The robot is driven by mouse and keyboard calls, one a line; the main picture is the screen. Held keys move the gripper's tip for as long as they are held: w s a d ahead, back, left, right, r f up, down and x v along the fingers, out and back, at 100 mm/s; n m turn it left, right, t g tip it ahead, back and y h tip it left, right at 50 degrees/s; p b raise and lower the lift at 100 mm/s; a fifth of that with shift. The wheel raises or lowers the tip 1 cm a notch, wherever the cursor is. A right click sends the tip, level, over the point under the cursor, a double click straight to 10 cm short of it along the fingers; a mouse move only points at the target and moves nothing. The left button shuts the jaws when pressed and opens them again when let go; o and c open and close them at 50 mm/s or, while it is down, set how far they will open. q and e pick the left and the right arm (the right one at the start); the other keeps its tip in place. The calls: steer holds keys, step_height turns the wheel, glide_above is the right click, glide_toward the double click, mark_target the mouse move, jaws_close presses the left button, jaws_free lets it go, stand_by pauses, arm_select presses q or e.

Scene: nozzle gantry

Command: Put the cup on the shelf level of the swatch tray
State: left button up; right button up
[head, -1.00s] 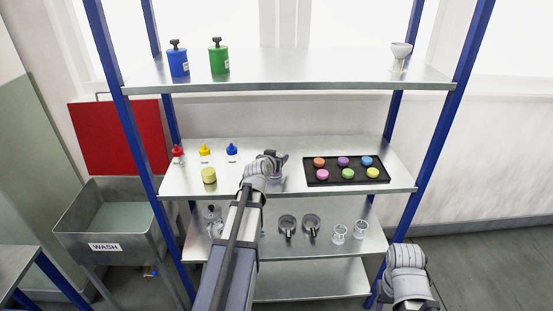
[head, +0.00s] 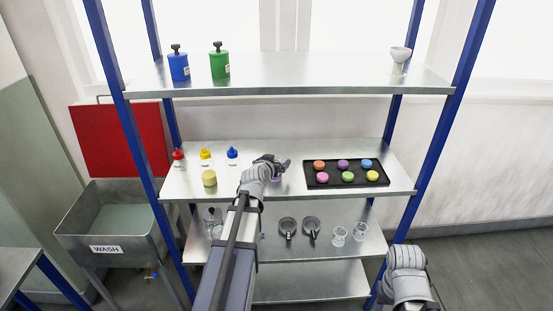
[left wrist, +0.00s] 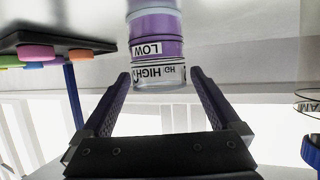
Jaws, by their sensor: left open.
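The clear cup with purple contents and LOW and HIGH labels (left wrist: 158,52) shows in the left wrist view, just beyond my left fingertips. In the head view it is mostly hidden behind my left gripper; a bit of purple (head: 277,179) shows on the middle shelf. My left gripper (head: 280,162) is open at the cup, its fingers (left wrist: 160,82) on either side of the line to it. The black swatch tray (head: 346,186) with several coloured discs lies on the middle shelf to the right. My right gripper (head: 408,256) is low at the right; its jaws are unclear.
The middle shelf (head: 245,185) also holds small red, yellow and blue bottles (head: 205,157) and a yellow pot (head: 209,178) at left. The top shelf (head: 300,75) is above; the lower shelf has glasses (head: 339,236) and dark handled items (head: 311,229). Blue posts (head: 440,150) flank the rack.

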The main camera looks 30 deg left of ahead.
arm_select(q)
steer(key=p+v, duration=0.3)
steer(key=v, duration=0.6)
steer(key=shift+s, duration=0.3)
steer(key=shift+r, duration=0.1)
steer(key=s+d+f+m+g+h, duration=0.25)
steer(key=d+f, duration=0.25)
steer(key=d, duration=0.6)
steer(key=s+d+f+m+g+h, duration=0.1)
steer(key=d+f+m+g+h, duration=0.2)
steer(key=d, duration=0.8)
steer(key=s+d+f+m+g+y, duration=0.1)
steer(key=s+d+f+g+y, duration=0.2)
steer(key=s+d+f+g, duration=0.2)
steer(key=s+d+g, duration=0.3)
steer(key=s+d, duration=0.3)
steer(key=s, duration=0.4)
steer(key=shift+s+d+f+y, duration=0.2)
steer(key=shift+s+d+y, duration=0.05)
steer(key=shift+d+y, duration=0.15)
